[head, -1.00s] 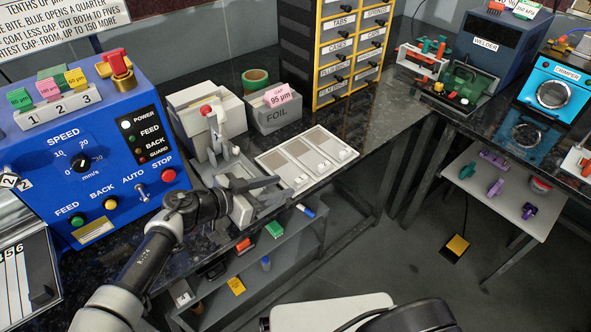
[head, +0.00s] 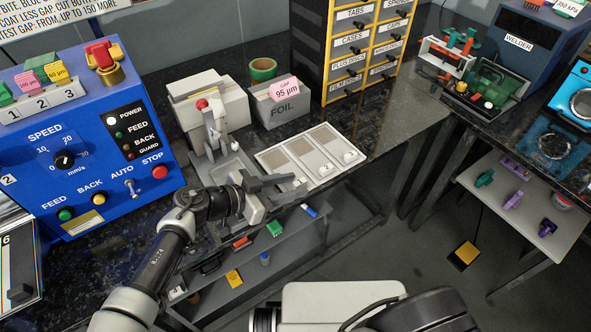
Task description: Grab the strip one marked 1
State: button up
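My gripper (head: 297,185) reaches in from the bottom left of the head view, over the front edge of the dark bench. Its two dark fingers look apart, with nothing seen between them. Just beyond the fingertips lies a pale tray (head: 322,174) with three compartments, each holding a grey-brown panel and a white knob. I cannot read any number on it. The only 1 I can read is on a label plate (head: 44,105) marked 1, 2, 3 on the blue machine, below green, pink and yellow tags. I cannot pick out a strip marked 1.
The blue control box (head: 95,150) stands left of my arm. A drawer cabinet (head: 360,45) is at the back. A lower shelf (head: 290,245) lies under the bench edge.

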grip_shut()
